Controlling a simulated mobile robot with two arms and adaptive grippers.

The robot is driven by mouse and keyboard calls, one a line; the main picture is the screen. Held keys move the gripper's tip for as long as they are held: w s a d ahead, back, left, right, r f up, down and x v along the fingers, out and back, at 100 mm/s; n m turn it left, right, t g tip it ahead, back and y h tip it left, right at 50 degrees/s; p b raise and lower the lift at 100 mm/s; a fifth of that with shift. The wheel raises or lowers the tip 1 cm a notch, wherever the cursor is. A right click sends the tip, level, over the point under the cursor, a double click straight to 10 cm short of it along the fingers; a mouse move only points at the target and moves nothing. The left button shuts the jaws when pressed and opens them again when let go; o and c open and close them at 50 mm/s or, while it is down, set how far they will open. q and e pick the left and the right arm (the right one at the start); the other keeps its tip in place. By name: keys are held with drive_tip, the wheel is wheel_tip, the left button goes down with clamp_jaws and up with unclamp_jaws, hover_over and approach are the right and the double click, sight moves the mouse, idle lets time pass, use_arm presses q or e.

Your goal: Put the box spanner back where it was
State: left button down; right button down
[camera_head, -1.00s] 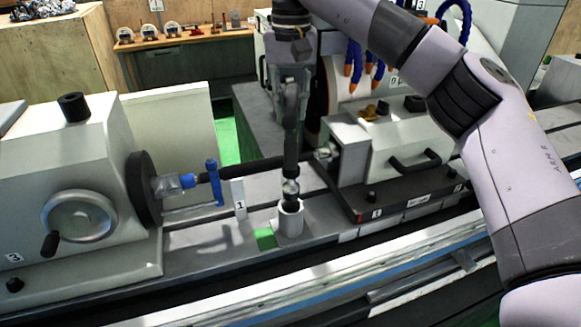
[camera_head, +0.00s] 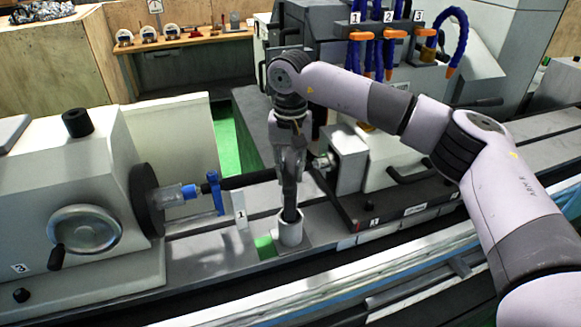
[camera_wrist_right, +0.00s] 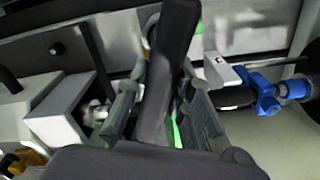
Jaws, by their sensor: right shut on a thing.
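My right gripper (camera_head: 289,180) points down above the white cylindrical holder (camera_head: 291,234) on the machine bed. It is shut on the box spanner (camera_head: 290,214), a dark bar. The spanner stands about upright, and its lower end goes into the mouth of the holder, where it is hidden. In the right wrist view the dark spanner (camera_wrist_right: 172,65) lies between the two fingers of the gripper (camera_wrist_right: 163,100). My left gripper is not in view.
The workhead with its handwheel (camera_head: 85,230) stands at left, with a blue-clamped workpiece bar (camera_head: 247,181) running behind the holder. A label 1 plate (camera_head: 240,212) is just left. The tailstock (camera_head: 347,160) is close at right. Blue coolant hoses (camera_head: 378,45) hang behind.

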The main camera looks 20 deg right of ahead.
drive_tip(key=shift+a, duration=0.1)
drive_tip(key=c, duration=1.4)
unclamp_jaws()
drive_tip(key=shift+f, duration=0.1)
wheel_tip(320, 180, up, 11)
drive_tip(key=b, duration=0.3)
drive_tip(key=shift+r, duration=0.65)
